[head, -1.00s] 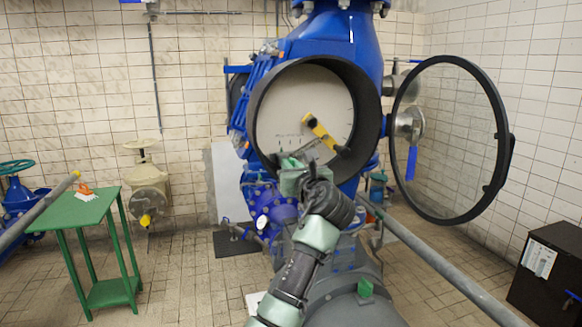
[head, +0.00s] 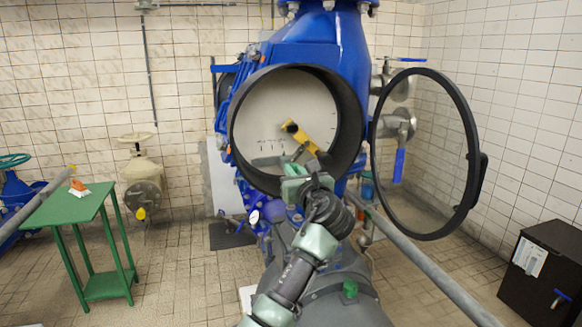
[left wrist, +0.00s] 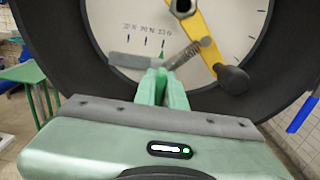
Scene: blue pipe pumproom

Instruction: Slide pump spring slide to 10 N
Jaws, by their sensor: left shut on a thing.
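The pump's round pale dial face (head: 275,115) sits inside a dark ring on the blue pump. The grey spring slide (left wrist: 128,62) lies across the lower dial, with a coiled spring (left wrist: 186,55) to its right. Above it is a row of N labels with short marks, too small to read surely. A green pointer (left wrist: 162,55) stands below the rightmost mark. My left gripper (head: 292,167) reaches into the ring; its green fingertips (left wrist: 160,75) are shut on the slide, hiding part of it. My right gripper is not in view.
A yellow lever (left wrist: 205,38) with a dark knob (left wrist: 233,79) crosses the dial right of my fingers. The round glass cover (head: 470,160) stands open to the right. A green table (head: 65,207) stands left, and a grey rail (head: 430,265) runs at right.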

